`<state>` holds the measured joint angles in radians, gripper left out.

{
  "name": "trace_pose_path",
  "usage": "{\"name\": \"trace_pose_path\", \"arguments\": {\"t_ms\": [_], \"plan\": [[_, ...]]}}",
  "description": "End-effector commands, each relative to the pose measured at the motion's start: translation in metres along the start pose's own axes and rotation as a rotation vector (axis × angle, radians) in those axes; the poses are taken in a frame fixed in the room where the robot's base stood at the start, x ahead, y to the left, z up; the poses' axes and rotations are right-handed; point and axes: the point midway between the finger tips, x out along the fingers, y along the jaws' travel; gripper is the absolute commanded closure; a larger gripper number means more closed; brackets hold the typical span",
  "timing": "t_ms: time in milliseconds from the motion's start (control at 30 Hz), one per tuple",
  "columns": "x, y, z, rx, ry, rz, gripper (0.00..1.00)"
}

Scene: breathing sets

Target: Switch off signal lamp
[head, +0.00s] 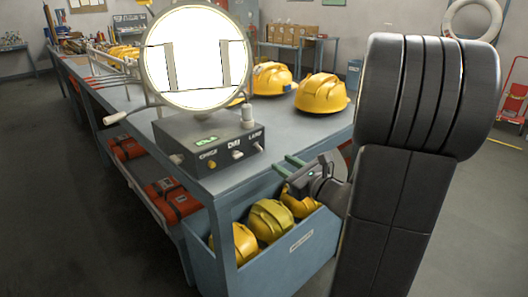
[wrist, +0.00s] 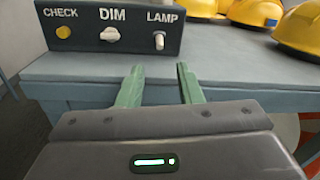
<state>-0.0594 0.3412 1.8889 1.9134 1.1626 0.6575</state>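The signal lamp (head: 196,60) stands on the near end of the bench, its round face glowing bright white. Its dark control box (head: 210,140) carries the labels CHECK, DIM and LAMP. In the wrist view the LAMP toggle switch (wrist: 159,40) is a small pale lever at the right of the box, beside the DIM knob (wrist: 110,34) and the yellow CHECK button (wrist: 63,32). My gripper (wrist: 158,76) has its two green fingers apart with nothing between them. It also shows in the head view (head: 284,167), at the bench edge, short of the box.
Yellow helmets (head: 321,93) sit on the bench (head: 290,130) right of the lamp. A blue bin (head: 305,250) of helmets stands below the bench edge, under my gripper. Red cases (head: 172,200) lie on the lower shelf. A handle (head: 116,117) juts out left of the lamp.

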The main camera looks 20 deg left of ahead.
Motion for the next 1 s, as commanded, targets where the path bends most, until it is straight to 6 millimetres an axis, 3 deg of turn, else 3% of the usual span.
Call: {"name": "trace_pose_path", "arguments": {"t_ms": [300,433,633,900,933,1000], "plan": [[0.064,0.001,0.000,0.001,0.000,0.004,0.67],[0.083,0.001,0.000,0.001,0.000,0.002,0.67],[0.097,0.000,0.000,0.000,0.000,0.000,0.67],[0.098,0.000,0.000,0.000,0.000,0.000,0.67],[0.098,0.000,0.000,0.000,0.000,0.000,0.69],[0.098,0.000,0.000,0.000,0.001,0.000,0.83]]}}
